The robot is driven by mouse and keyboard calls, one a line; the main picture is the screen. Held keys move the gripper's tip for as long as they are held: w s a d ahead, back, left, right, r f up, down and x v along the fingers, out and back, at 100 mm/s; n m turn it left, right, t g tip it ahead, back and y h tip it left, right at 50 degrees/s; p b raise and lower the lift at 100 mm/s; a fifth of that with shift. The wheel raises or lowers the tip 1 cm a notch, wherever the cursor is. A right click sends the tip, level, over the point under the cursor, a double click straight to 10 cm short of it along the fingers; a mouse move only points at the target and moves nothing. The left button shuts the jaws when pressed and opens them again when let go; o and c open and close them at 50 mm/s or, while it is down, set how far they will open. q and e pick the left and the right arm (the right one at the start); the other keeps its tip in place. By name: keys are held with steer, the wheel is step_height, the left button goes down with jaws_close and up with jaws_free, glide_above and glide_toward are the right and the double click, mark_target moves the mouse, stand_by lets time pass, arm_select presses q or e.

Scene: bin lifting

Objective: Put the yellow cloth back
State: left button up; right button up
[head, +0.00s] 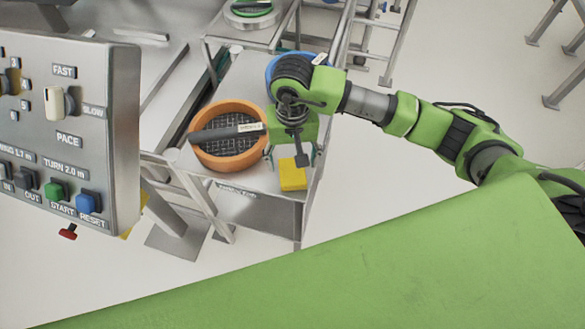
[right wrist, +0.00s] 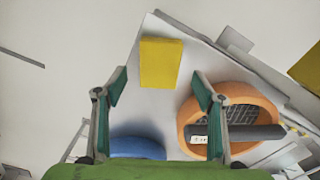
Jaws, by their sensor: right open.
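The yellow cloth (head: 292,178) is a flat, folded yellow block lying near the front end of a pale table. It also shows in the right wrist view (right wrist: 161,62), at top centre. My right gripper (head: 291,156) is above the table beside the cloth. In the right wrist view the two green-padded fingers (right wrist: 160,86) are spread wide and empty, with the cloth ahead of and partly between their tips. The gripper's height over the cloth is hard to tell. My left gripper is not in view.
An orange round sieve (head: 207,163) with a dark bar across it stands left of the cloth. A blue round thing (right wrist: 137,147) is partly hidden behind my right wrist in the head view. A grey control panel (head: 125,140) is at the left. Floor right of the table is clear.

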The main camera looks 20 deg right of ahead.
mark_target(293, 173)
step_height(293, 173, up, 7)
steer(key=b, duration=0.1)
steer(key=shift+r, duration=0.15)
